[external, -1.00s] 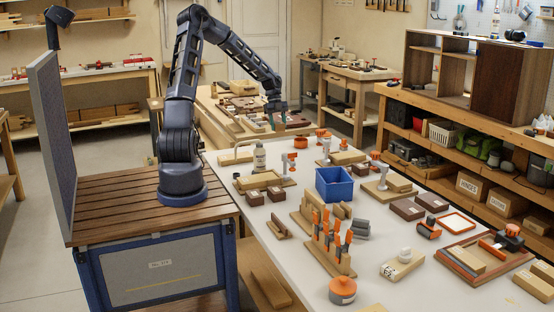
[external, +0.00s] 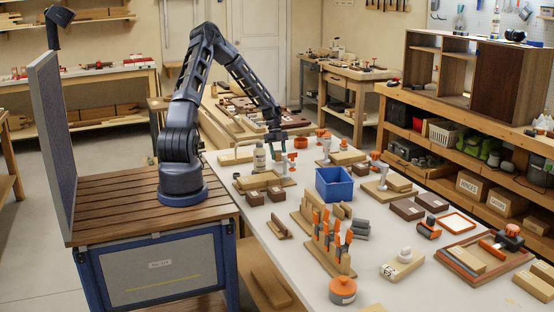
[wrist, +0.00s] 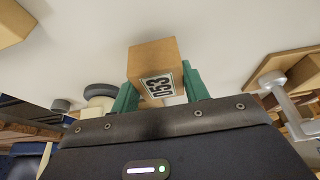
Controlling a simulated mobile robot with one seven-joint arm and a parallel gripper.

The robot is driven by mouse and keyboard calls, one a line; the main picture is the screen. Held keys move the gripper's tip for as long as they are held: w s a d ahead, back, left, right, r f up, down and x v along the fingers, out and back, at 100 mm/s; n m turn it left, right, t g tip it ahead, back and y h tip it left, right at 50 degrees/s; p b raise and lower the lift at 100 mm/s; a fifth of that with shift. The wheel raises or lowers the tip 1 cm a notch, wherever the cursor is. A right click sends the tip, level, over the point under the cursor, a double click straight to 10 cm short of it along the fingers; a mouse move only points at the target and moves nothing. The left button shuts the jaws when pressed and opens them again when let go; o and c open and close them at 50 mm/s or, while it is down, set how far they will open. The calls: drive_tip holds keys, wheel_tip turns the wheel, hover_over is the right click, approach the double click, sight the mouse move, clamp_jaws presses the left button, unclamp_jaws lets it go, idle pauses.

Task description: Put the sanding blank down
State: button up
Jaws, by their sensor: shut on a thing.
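The sanding blank, a tan wooden block (wrist: 152,58) with a black-and-white number label, is between the green fingers of my gripper (wrist: 158,95) in the wrist view. My gripper is shut on it. In the external view my gripper (external: 277,146) points down over the far part of the white bench (external: 222,200), behind the bottle and the clamps. The blank cannot be made out clearly there. In the wrist view pale bench surface shows beyond the block; I cannot tell whether the block touches it.
An orange-and-grey clamp (external: 287,162) stands close in front, and an orange ring-shaped part (external: 301,142) lies to the right. A blue bin (external: 335,185) stands nearer the camera.

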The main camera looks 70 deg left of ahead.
drive_tip(key=shift+f, duration=0.95)
drive_tip(key=shift+f, duration=0.1)
drive_tip(key=o, duration=1)
drive_tip(key=v, duration=1.2)
